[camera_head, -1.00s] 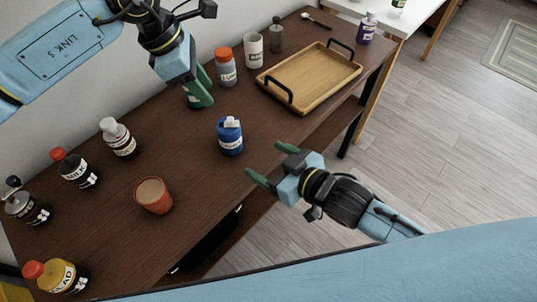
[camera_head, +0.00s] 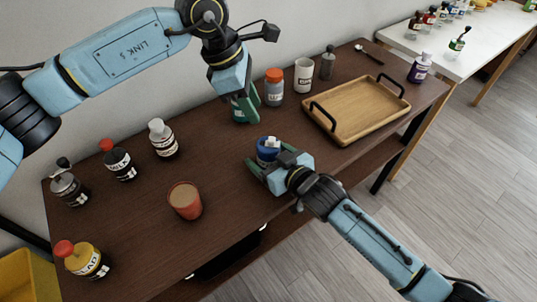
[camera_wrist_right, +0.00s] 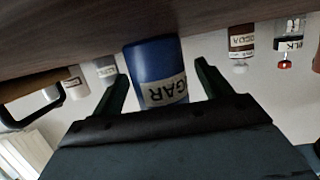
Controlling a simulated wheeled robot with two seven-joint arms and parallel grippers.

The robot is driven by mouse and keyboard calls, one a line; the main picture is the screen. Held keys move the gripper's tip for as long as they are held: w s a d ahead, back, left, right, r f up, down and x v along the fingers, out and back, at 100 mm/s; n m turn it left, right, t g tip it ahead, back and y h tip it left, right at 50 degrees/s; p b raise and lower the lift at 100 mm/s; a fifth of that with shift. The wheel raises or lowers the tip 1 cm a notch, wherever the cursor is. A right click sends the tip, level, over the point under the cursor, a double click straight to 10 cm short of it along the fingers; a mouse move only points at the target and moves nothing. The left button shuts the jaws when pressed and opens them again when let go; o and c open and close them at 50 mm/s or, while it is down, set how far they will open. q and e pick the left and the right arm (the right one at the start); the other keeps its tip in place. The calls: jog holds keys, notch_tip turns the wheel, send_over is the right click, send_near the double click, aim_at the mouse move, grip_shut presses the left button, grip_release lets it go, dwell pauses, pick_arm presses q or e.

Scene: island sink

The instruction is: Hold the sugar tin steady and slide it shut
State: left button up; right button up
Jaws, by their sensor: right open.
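The sugar tin (camera_head: 267,146) is a blue round container standing on the dark brown table, with a white piece on its top. In the right wrist view the blue tin (camera_wrist_right: 157,62) shows its SUGAR label, upside down. My right gripper (camera_head: 265,158) is open, its green fingers on either side of the tin's near side; the wrist view shows gaps between fingers and tin. My left gripper (camera_head: 246,103) hangs over the table behind the tin, apart from it; its fingers overlap from this angle, so I cannot tell whether it is open.
An orange-lidded jar (camera_head: 274,88) stands close to my left gripper. A wooden tray (camera_head: 345,128) with black handles lies to the right. An orange cup (camera_head: 186,204) and several bottles stand to the left. The table between cup and tin is clear.

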jog(key=shift+w+a+f, duration=0.1)
jog(key=shift+w, duration=0.05)
jog(key=c, duration=1.1)
dwell(0.6)
